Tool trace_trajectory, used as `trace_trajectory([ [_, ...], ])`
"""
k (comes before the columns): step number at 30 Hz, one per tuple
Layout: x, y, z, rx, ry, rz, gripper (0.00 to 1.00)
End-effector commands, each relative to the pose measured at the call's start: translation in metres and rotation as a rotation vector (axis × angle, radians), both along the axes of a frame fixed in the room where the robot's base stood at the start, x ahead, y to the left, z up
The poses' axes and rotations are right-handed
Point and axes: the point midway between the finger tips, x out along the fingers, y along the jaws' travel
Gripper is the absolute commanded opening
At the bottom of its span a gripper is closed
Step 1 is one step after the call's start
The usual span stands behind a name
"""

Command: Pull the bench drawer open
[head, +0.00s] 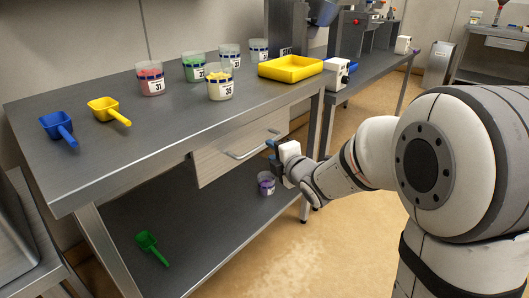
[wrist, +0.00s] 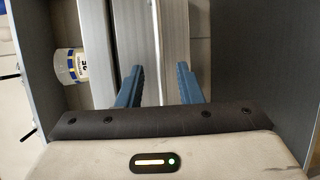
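The bench drawer (head: 215,163) has a pale front under the grey bench top and looks shut. Its bar handle (head: 243,155) runs across the front. My gripper (head: 272,150) is near the right end of the drawer front, close to the handle. In the wrist view my gripper (wrist: 160,85) is open, with its two blue fingers apart. An upright metal bar, likely the handle (wrist: 158,45), shows between them. I cannot tell if the fingers touch it.
The bench top (head: 150,125) holds blue (head: 58,125) and yellow (head: 108,110) scoops, several labelled cups and a yellow tray (head: 290,69). The lower shelf (head: 200,225) holds a green scoop (head: 150,246) and a purple-filled cup (head: 266,184). Open floor (head: 320,250) lies in front.

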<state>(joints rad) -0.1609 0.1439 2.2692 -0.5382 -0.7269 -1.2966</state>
Motion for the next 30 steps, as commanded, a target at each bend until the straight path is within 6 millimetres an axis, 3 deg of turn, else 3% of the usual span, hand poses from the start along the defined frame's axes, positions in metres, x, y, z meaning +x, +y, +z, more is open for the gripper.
trace_trajectory([
  [12, 0.052, 0.029, -0.012, 0.001, 0.003, -0.003, 0.33],
  [23, 0.058, 0.031, -0.012, 0.001, 0.004, -0.005, 0.33],
  [30, 0.058, 0.031, -0.012, 0.002, 0.004, -0.005, 0.14],
])
